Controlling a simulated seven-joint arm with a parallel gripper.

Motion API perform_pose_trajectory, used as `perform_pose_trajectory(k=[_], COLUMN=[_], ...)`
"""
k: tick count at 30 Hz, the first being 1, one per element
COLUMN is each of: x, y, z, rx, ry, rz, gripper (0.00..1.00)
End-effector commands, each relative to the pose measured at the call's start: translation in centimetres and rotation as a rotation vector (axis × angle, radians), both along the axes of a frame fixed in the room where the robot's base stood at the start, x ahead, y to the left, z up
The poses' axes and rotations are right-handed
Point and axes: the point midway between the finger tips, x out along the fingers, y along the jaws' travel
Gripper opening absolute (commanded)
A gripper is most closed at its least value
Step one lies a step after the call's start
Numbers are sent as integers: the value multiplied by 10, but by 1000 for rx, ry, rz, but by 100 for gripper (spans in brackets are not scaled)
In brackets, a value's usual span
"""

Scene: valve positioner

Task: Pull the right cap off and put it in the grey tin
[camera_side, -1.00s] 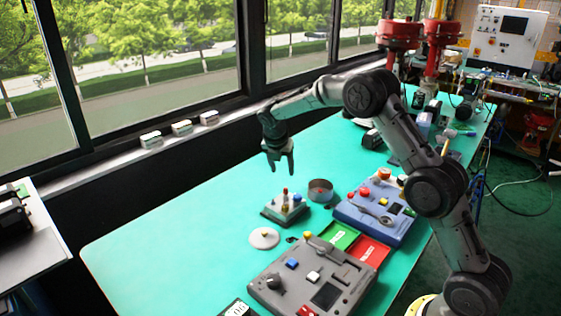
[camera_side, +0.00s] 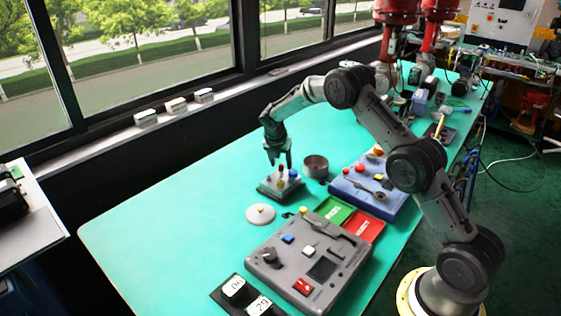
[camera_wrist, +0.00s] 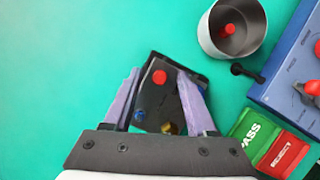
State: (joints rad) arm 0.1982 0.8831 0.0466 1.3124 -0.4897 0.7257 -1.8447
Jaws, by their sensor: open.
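The valve positioner, a small dark block (camera_side: 270,192), sits on the green table under my gripper (camera_side: 278,163). In the wrist view a red cap (camera_wrist: 159,76) is on it between my spread fingers, with a blue cap (camera_wrist: 140,115) and a brass-coloured fitting (camera_wrist: 166,128) nearer the palm. My gripper (camera_wrist: 162,80) is open, with one finger on each side of the block's top; contact cannot be told. The blue cap (camera_side: 293,173) shows on the right in the side view. The grey tin (camera_side: 315,172) stands just right of the block, with a red piece (camera_wrist: 228,29) inside.
A blue panel (camera_side: 350,187) with knobs stands right of the tin. Green PASS (camera_side: 334,213) and red REJECT (camera_side: 363,227) trays lie in front. A grey control box (camera_side: 310,262) and a white round dish (camera_side: 260,213) are nearer. The table left of the block is clear.

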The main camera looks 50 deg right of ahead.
Motion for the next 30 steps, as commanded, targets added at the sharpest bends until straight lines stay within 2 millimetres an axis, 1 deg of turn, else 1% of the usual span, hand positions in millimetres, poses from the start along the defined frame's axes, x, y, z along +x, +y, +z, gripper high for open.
perform_pose_trajectory(k=[1, 10, 15, 16, 18, 19, 30], x=[0, 0, 0, 0, 0, 0, 0], y=[0, 0, 0, 0, 0, 0, 0], z=[0, 0, 0, 0, 0, 0, 1], rx=[0, 0, 0, 0, 0, 0, 0], ry=[0, 0, 0, 0, 0, 1, 1], rz=[0, 0, 0, 0, 0, 0, 0], gripper=[55, 1, 0, 16, 3, 0, 0])
